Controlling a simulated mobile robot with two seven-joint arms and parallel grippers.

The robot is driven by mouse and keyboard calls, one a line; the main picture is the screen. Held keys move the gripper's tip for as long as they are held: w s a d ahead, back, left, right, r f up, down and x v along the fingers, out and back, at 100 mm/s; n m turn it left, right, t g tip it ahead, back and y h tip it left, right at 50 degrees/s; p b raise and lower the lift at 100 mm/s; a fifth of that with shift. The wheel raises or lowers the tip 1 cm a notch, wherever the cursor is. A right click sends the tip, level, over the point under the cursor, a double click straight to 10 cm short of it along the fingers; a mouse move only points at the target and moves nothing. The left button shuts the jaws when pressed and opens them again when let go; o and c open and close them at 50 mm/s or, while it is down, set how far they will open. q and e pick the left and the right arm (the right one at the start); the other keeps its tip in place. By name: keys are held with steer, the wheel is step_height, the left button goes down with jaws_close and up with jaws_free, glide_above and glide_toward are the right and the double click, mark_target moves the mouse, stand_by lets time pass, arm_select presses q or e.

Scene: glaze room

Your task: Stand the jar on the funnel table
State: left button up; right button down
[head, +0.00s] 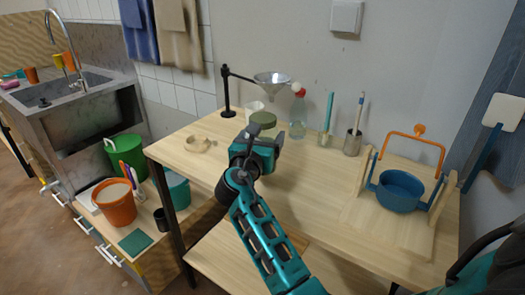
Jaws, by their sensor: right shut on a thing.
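The funnel table (330,215) is a pale wooden table along the wall. A grey funnel (272,79) hangs in a black stand at its back left. My right gripper (263,138) is over the table in front of the funnel, seen from behind. It is shut on the jar (263,119), of which a dull green, round top shows just beyond the gripper. The gripper hides the jar's lower part, so I cannot tell whether its base touches the tabletop. My left gripper is not in view.
A white cup (254,107) stands below the funnel. A clear bottle (297,129), a glass with a teal stick (325,137) and a metal pot with a brush (352,142) line the back. A blue pot (398,190) hangs in a wooden frame at right. A beige ring-shaped thing (198,144) lies at left.

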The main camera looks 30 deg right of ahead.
step_height(320, 180, down, 3)
steer(key=shift+b, duration=0.3)
jaws_free()
steer(key=shift+f, duration=0.2)
